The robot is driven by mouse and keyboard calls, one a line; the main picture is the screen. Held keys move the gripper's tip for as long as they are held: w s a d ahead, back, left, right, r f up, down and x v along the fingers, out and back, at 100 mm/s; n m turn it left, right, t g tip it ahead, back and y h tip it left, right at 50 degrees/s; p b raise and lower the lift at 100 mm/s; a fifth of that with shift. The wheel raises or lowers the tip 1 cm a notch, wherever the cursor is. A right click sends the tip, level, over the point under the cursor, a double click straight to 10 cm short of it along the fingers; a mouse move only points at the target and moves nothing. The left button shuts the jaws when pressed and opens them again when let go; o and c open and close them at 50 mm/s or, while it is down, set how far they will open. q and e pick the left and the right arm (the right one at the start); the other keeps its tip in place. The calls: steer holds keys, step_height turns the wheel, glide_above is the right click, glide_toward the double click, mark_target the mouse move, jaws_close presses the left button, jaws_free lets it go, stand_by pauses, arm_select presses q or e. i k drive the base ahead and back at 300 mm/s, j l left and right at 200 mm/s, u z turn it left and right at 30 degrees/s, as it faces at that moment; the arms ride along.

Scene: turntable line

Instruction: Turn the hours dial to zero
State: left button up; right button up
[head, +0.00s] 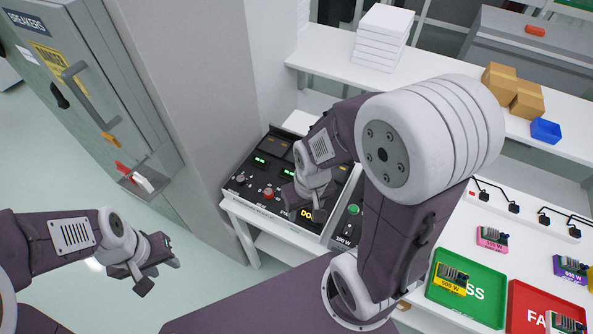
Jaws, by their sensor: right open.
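A black control panel (240,191) with several small green displays and knobs sits on the white bench. A grey knob (241,178) and a red-based knob (268,191) show on its left part. No label reading hours is legible, so I cannot tell which dial is the hours dial. My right gripper (296,198) is low over the right part of the panel and covers what lies beneath it. Its fingertips are small and partly hidden, and contact with a dial cannot be made out. My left gripper (160,272) is open and empty above the floor, left of the bench.
A grey breaker cabinet (90,75) and a pillar stand left of the panel. A second panel with a green button (353,210) adjoins it. A green tray (460,312) and a red tray (520,325) lie at right. A shelf with boxes (500,82) is behind.

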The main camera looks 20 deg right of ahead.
mark_target(241, 180)
steer(key=i+j, duration=0.1)
steer(key=j, duration=0.3)
steer(key=i+j, duration=0.1)
steer(key=j, duration=0.3)
steer(key=i+j+z, duration=0.1)
steer(key=j, duration=0.35)
